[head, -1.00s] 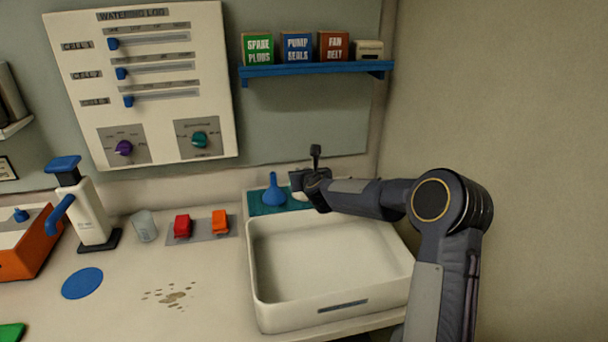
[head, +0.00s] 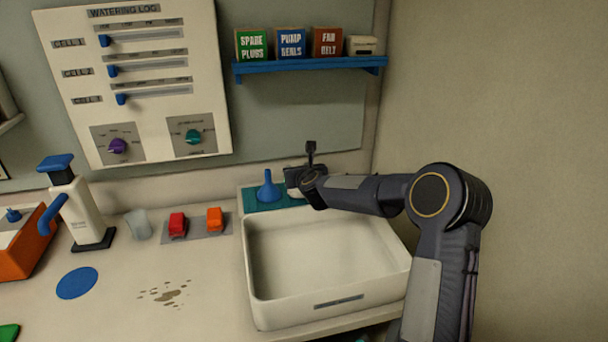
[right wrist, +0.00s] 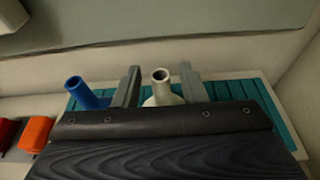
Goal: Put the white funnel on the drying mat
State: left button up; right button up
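The teal drying mat (head: 254,206) lies behind the white basin at the back of the counter; its ribbed surface also shows in the right wrist view (right wrist: 230,92). The white funnel (right wrist: 160,92) stands spout up at the mat, between my right gripper's fingers. Gaps show between its spout and both fingers. In the head view only a pale part of the funnel (head: 295,194) shows under my right gripper (head: 296,180). The right gripper (right wrist: 161,84) looks open around the funnel; its lower part is hidden by the gripper body. My left gripper is not in view.
A blue funnel (head: 268,187) stands on the mat just left of the white one. The white basin (head: 325,319) sits in front. Red (head: 177,224) and orange (head: 214,218) items lie left of it. A blue shelf (head: 312,66) with boxes hangs above.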

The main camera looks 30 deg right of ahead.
jog(key=s+a+r+n+g+y+b, duration=0.1)
jog(key=s+a+r+n+y, duration=0.1)
jog(key=s+a+n, duration=0.35)
jog(key=s+a+r+n+y+b, duration=0.1)
jog(key=s+a+n+y, duration=0.15)
jog(key=s+n, duration=0.65)
jog(key=s+a+r+n+g+y, duration=0.15)
jog(key=s+a+n, duration=0.3)
jog(key=s, duration=0.65)
jog(key=s+a+f+n+g, duration=0.1)
jog(key=s+f+n+g, duration=0.2)
jog(key=s+n, duration=0.6)
jog(key=s+a+f+n+g+y+p, duration=0.1)
jog(key=s+a+f+n+g, duration=0.1)
jog(key=s+f+n, duration=0.3)
jog(key=shift+s+n+g, duration=0.55)
jog(key=shift+s+n, duration=1.45)
jog(key=shift+s, duration=1.9)
